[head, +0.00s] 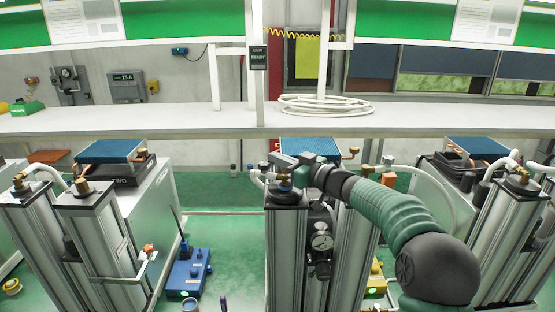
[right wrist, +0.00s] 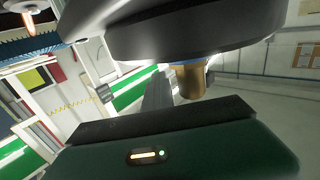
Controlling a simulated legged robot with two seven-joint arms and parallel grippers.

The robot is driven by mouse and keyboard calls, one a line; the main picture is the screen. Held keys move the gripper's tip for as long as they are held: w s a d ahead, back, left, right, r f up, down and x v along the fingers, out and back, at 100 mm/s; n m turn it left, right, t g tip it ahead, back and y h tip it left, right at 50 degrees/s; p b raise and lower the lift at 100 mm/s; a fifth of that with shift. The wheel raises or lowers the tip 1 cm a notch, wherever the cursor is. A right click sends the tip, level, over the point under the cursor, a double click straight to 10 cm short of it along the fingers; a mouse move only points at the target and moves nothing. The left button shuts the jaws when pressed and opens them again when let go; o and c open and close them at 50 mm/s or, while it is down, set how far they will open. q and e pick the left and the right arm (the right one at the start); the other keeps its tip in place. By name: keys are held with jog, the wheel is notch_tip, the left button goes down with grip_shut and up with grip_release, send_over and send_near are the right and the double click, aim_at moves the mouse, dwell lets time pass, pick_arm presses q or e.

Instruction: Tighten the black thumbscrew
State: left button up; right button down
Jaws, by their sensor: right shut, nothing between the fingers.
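My right gripper (head: 282,161) is at the top of the middle metal column (head: 286,240), just above its dark cap (head: 284,198). Its fingers are shut, with nothing between them. In the right wrist view, which looks upside down, a large dark round body (right wrist: 190,35) fills the top. A brass stem (right wrist: 188,82) sticks out of it, beside a grey finger-like part (right wrist: 158,95). I cannot clearly make out the black thumbscrew; the gripper and arm cover part of the column top. My left gripper is not in view.
Similar columns stand at left (head: 85,240) and right (head: 500,240). A blue box (head: 188,272) is on the green floor. A white bench (head: 190,118) with a coiled hose (head: 325,106) runs behind.

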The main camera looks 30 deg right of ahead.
jog(key=shift+s+r, duration=0.15)
jog(key=shift+s, duration=0.05)
jog(key=shift+a, duration=0.15)
jog(key=shift+w, duration=0.15)
dwell(0.3)
jog(key=c, duration=2.2)
grip_release()
jog(key=c, duration=1.2)
grip_release()
jog(key=shift+o, duration=0.3)
